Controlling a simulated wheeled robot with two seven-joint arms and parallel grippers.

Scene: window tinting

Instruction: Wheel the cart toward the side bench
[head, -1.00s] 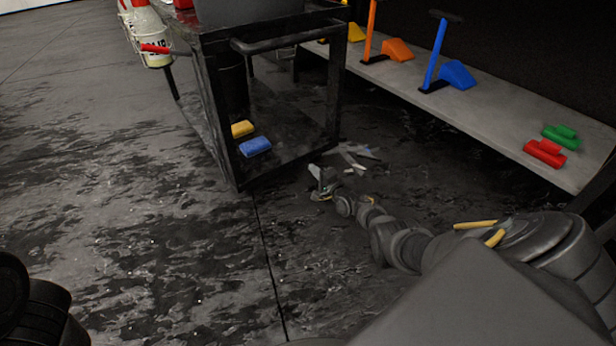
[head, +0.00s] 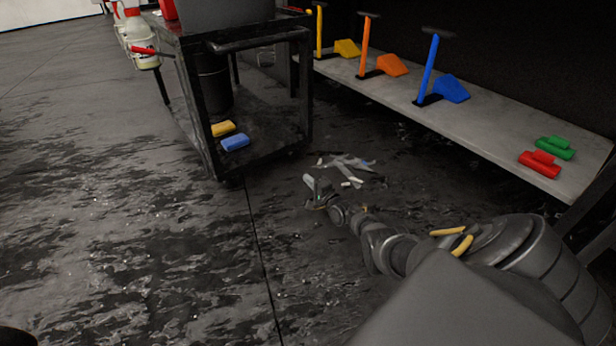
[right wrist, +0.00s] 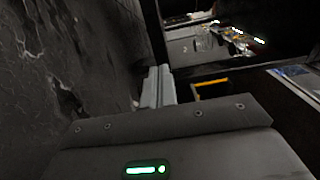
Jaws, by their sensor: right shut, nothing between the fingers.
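The black cart (head: 205,110) stands at the upper middle of the head view, with its push handle (head: 260,38) on the near side. A yellow block (head: 223,128) and a blue block (head: 236,142) lie on its lower shelf. The side bench (head: 500,135) runs along the right, apart from the cart. My right gripper (head: 313,190) is low over the floor, in front of the cart and apart from its handle. It is shut and empty, and its fingers show in the right wrist view (right wrist: 158,87). My left gripper is out of view.
White bottles (head: 135,28) and a bucket (head: 143,52) hang at the cart's left side. The bench shelf holds coloured tools, including a blue one (head: 450,88), and red (head: 540,164) and green (head: 555,147) pieces. Pale scraps (head: 347,165) lie on the floor. The left floor is clear.

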